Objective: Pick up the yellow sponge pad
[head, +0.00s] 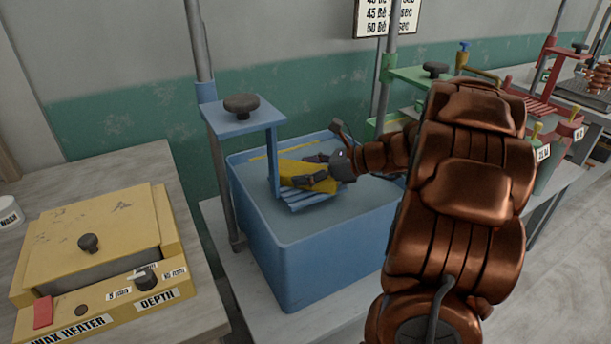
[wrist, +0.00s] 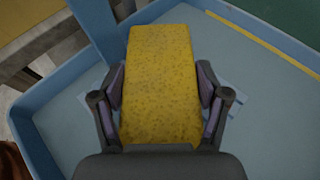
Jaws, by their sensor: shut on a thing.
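The yellow sponge pad (wrist: 160,85) is a flat, speckled yellow block. In the wrist view it lies lengthwise between the two fingers of my gripper (wrist: 160,100), which are closed on its sides. In the head view the sponge pad (head: 303,174) is inside the blue bin, at the slatted blue rack, partly covered by my gripper (head: 318,172). My gripper reaches in from the right. I cannot tell whether the pad still touches the rack.
The blue bin (head: 325,262) has a blue post and plate with a dark knob (head: 241,104) at its left. A yellow wax heater (head: 95,250) stands on the left table. A green frame (head: 425,77) and red equipment (head: 552,75) are on the right.

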